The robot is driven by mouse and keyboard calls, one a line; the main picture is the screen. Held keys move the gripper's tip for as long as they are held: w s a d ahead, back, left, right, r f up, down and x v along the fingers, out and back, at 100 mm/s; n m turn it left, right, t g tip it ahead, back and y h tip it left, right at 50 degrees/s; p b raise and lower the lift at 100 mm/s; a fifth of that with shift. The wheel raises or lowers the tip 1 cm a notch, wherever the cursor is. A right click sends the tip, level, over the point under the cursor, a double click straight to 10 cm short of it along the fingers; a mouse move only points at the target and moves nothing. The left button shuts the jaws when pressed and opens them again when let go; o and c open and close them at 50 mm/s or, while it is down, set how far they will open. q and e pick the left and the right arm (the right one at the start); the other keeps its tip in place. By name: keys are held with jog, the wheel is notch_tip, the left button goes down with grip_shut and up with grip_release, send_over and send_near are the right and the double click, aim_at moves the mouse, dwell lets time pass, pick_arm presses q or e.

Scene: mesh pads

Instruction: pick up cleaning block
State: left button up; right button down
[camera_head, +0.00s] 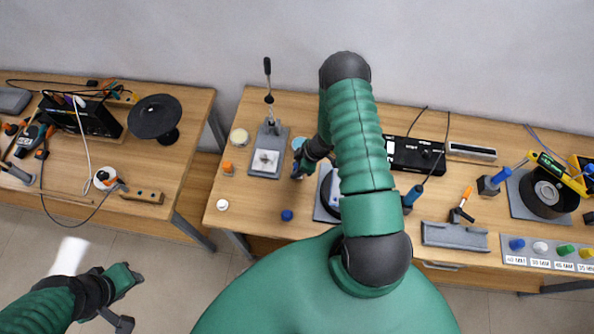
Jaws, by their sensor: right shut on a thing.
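My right gripper (298,174) reaches down over the middle table, between a grey plate with a white pad (265,162) and a grey base (323,207) partly covered by my arm. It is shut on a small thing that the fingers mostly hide. I cannot tell from its look whether this is the cleaning block, and no other block stands out clearly as it. I cannot tell whether the held thing touches the table. My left gripper (128,298) is at the lower left, over the floor in front of the tables. Its fingers are apart and empty.
A lever stand (270,122) rises behind the white pad. A blue round-topped piece (287,215), a white cap (222,205) and an orange-topped piece (228,168) stand nearby. A black box (413,155) and a grey holder (455,236) are to the right.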

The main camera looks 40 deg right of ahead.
notch_tip(320, 180, up, 26)
jog(key=p, duration=0.1)
jog(key=shift+p, duration=0.4)
jog(key=shift+f, duration=0.1)
